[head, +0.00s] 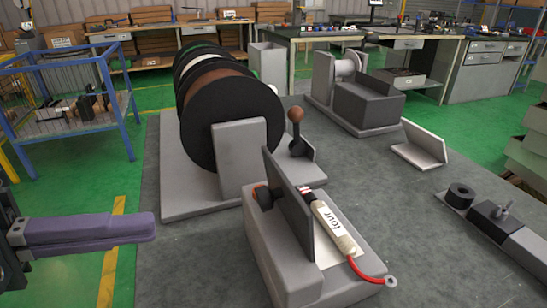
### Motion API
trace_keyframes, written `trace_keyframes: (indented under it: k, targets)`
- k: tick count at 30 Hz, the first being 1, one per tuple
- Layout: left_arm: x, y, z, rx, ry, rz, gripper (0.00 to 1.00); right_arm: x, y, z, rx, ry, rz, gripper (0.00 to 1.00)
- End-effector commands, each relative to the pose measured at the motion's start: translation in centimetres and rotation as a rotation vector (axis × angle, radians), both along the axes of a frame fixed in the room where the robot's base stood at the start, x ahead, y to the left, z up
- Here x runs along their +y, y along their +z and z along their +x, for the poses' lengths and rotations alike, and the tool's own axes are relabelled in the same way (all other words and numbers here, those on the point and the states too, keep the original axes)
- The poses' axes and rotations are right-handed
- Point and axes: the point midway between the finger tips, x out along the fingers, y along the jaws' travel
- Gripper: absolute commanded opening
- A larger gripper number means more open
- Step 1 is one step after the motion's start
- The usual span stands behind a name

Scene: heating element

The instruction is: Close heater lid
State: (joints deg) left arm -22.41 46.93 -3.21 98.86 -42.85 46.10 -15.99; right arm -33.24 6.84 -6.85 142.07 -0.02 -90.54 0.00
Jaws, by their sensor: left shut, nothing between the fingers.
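The heater (262,246) is a light grey box at the front middle of the table. Its dark grey lid (291,208) stands open, nearly upright, with a dark, orange-tipped knob (264,197) on its left face. A white cylinder with lettering (333,226) lies on the heater to the right of the lid, with a red cable (368,273) at its near end. My left gripper (151,227), with purple fingers, is shut and empty at the left, beside the table edge, well apart from the lid. My right gripper is out of view.
A rack of large spools (214,110) stands behind the heater, with an orange-brown ball-topped lever (296,129) beside it. A grey box-shaped unit (368,102) and an angled bracket (418,148) stand farther right.

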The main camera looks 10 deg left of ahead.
Motion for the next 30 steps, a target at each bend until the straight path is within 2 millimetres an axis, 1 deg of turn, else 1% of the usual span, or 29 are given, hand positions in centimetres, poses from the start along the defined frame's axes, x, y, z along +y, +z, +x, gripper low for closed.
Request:
trace_keyframes:
  k: [1, 6, 12, 18, 30]
  targets:
    - [-1.0, 0.1, 0.7, -0.006, 0.000, -0.005, 0.00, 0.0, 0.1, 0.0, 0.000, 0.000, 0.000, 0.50]
    - [-4.0, -0.6, 2.8, -0.003, 0.001, -0.006, 0.00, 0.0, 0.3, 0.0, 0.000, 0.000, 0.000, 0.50]
    - [-6.5, -0.2, 4.5, -0.003, 0.001, -0.004, 0.00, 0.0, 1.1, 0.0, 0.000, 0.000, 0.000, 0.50]
    - [-7.6, -0.3, 5.2, 0.000, 0.001, -0.003, 0.00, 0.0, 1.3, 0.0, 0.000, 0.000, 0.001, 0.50]
    - [-7.7, -0.2, 5.2, 0.002, 0.001, 0.000, 0.00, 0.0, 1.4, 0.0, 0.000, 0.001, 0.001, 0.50]
